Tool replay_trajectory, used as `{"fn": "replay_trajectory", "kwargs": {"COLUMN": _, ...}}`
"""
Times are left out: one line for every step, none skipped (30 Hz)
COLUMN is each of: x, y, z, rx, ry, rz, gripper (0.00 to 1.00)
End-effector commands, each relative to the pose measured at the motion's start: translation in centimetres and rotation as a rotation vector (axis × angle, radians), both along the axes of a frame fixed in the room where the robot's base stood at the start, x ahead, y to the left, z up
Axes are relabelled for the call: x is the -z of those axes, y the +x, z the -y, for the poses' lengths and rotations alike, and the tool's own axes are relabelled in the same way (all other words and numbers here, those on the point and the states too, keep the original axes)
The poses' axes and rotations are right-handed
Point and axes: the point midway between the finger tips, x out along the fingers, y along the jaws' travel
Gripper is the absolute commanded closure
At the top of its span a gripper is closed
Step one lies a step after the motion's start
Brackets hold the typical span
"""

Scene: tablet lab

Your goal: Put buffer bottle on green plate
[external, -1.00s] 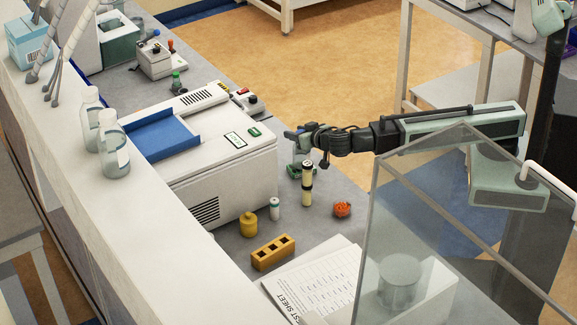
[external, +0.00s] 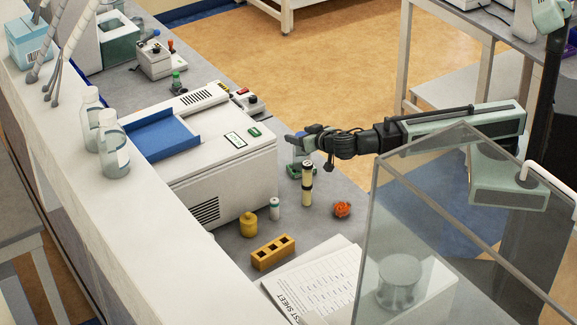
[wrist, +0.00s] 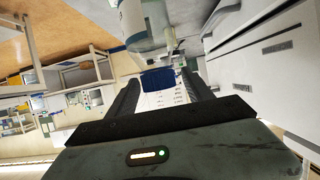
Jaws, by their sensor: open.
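My gripper (external: 294,138) is open, held level above the bench just right of the white machine. A small pale blue-grey object, which I cannot surely identify as the buffer bottle, shows partly under the fingers in the external view. Below it is a small green item (external: 294,172), likely the green plate, largely hidden by the black-and-cream vial. In the wrist view, a dark blue block (wrist: 158,79) and a white surface with faint marks show between the two dark fingers (wrist: 163,88). A clear bottle-like shape (wrist: 150,25) with a pale label is beyond them. Contact is unclear.
A black-and-cream vial (external: 307,184) stands close below my gripper. An orange-red item (external: 342,209), a small white vial (external: 274,209), a yellow jar (external: 248,224) and a yellow rack (external: 272,253) are nearby. The white machine (external: 225,175) borders the left; a clear shield (external: 440,220) stands right.

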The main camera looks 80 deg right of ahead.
Motion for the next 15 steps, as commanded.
{"fn": "replay_trajectory", "kwargs": {"x": -1.1, "y": -1.0, "z": -0.9, "rx": -0.004, "ry": 0.000, "rz": 0.000, "gripper": 0.40}}
{"fn": "replay_trajectory", "kwargs": {"x": -1.4, "y": -1.5, "z": -1.4, "rx": -0.004, "ry": 0.000, "rz": 0.000, "gripper": 0.40}}
{"fn": "replay_trajectory", "kwargs": {"x": -1.8, "y": -2.2, "z": -2.1, "rx": -0.004, "ry": 0.000, "rz": 0.000, "gripper": 0.40}}
{"fn": "replay_trajectory", "kwargs": {"x": -2.1, "y": -2.7, "z": -2.6, "rx": -0.005, "ry": 0.000, "rz": 0.000, "gripper": 0.40}}
{"fn": "replay_trajectory", "kwargs": {"x": -2.4, "y": -3.2, "z": -3.1, "rx": -0.004, "ry": 0.000, "rz": 0.000, "gripper": 0.40}}
{"fn": "replay_trajectory", "kwargs": {"x": -2.7, "y": -3.8, "z": -3.7, "rx": -0.004, "ry": 0.000, "rz": 0.000, "gripper": 0.40}}
{"fn": "replay_trajectory", "kwargs": {"x": -2.9, "y": -4.2, "z": -4.2, "rx": -0.004, "ry": 0.000, "rz": 0.000, "gripper": 0.40}}
{"fn": "replay_trajectory", "kwargs": {"x": -3.1, "y": -4.6, "z": -4.5, "rx": -0.003, "ry": 0.001, "rz": 0.001, "gripper": 0.40}}
{"fn": "replay_trajectory", "kwargs": {"x": -3.3, "y": -5.0, "z": -5.0, "rx": -0.003, "ry": 0.002, "rz": 0.000, "gripper": 0.40}}
{"fn": "replay_trajectory", "kwargs": {"x": -3.5, "y": -5.3, "z": -5.3, "rx": -0.003, "ry": 0.001, "rz": -0.001, "gripper": 0.40}}
{"fn": "replay_trajectory", "kwargs": {"x": -3.6, "y": -5.6, "z": -5.6, "rx": -0.002, "ry": 0.001, "rz": -0.001, "gripper": 0.40}}
{"fn": "replay_trajectory", "kwargs": {"x": -3.7, "y": -5.8, "z": -5.8, "rx": -0.001, "ry": 0.001, "rz": 0.000, "gripper": 0.40}}
{"fn": "replay_trajectory", "kwargs": {"x": -3.7, "y": -6.0, "z": -6.0, "rx": -0.001, "ry": 0.001, "rz": 0.000, "gripper": 0.40}}
{"fn": "replay_trajectory", "kwargs": {"x": -3.8, "y": -6.1, "z": -6.1, "rx": -0.002, "ry": 0.001, "rz": 0.000, "gripper": 0.40}}
{"fn": "replay_trajectory", "kwargs": {"x": -3.8, "y": -6.2, "z": -6.2, "rx": -0.002, "ry": 0.001, "rz": 0.000, "gripper": 0.40}}
